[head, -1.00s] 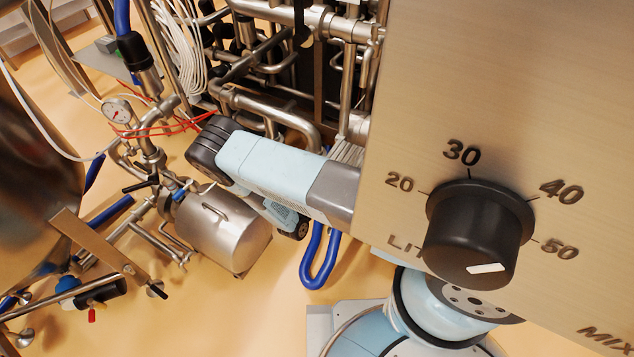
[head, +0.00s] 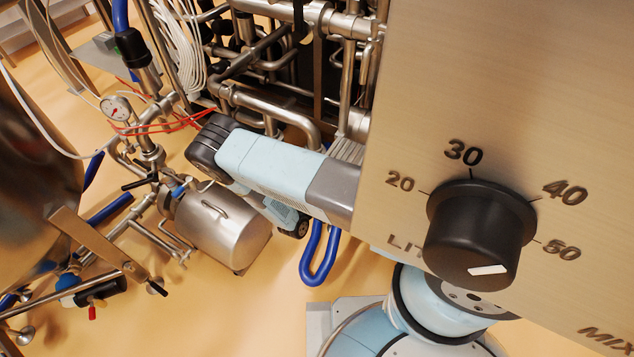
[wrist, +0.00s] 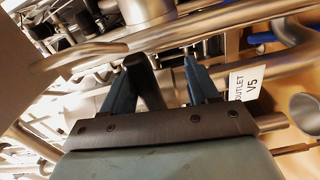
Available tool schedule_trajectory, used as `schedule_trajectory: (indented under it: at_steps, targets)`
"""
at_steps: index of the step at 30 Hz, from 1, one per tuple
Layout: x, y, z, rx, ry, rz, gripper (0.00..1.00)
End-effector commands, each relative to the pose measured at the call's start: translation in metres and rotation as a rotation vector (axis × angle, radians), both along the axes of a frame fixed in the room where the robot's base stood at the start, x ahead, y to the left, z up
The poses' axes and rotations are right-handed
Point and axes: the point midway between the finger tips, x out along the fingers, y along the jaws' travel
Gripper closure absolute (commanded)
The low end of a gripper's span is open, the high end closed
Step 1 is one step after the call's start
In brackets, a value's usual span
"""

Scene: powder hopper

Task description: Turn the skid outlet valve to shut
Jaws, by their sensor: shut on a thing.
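In the wrist view my gripper (wrist: 160,62) has its two blue fingers on either side of a black lever handle (wrist: 145,82) and is shut on it. The handle lies close against the left finger. A white tag (wrist: 247,84) reading OUTLET V5 hangs just right of the right finger. The valve body under the handle is largely hidden by my gripper, so I cannot tell the valve's exact position. In the head view, the gripper and handle are not visible.
Steel pipes (wrist: 215,28) run close across and beyond the fingers. In the head view a steel panel (head: 560,90) with a black dial (head: 475,235) fills the right side. A steel cylinder (head: 220,228), a gauge (head: 116,108) and a blue hose (head: 318,262) stand around my arm.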

Motion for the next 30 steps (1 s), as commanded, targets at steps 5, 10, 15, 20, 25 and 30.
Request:
schedule_trajectory:
  at_steps: [5,10,15,20,25,30]
  targets:
    - [-0.011,0.008,-0.001,0.003,0.004,0.002,0.51]
    - [-0.035,0.024,-0.002,0.004,0.004,0.005,0.51]
    - [-0.064,0.041,-0.001,0.002,0.003,0.004,0.51]
    - [-0.089,0.056,-0.001,0.001,0.003,0.003,0.51]
    - [-0.107,0.067,-0.001,0.000,0.002,0.002,0.51]
    - [-0.116,0.071,-0.001,0.000,0.001,0.001,0.51]
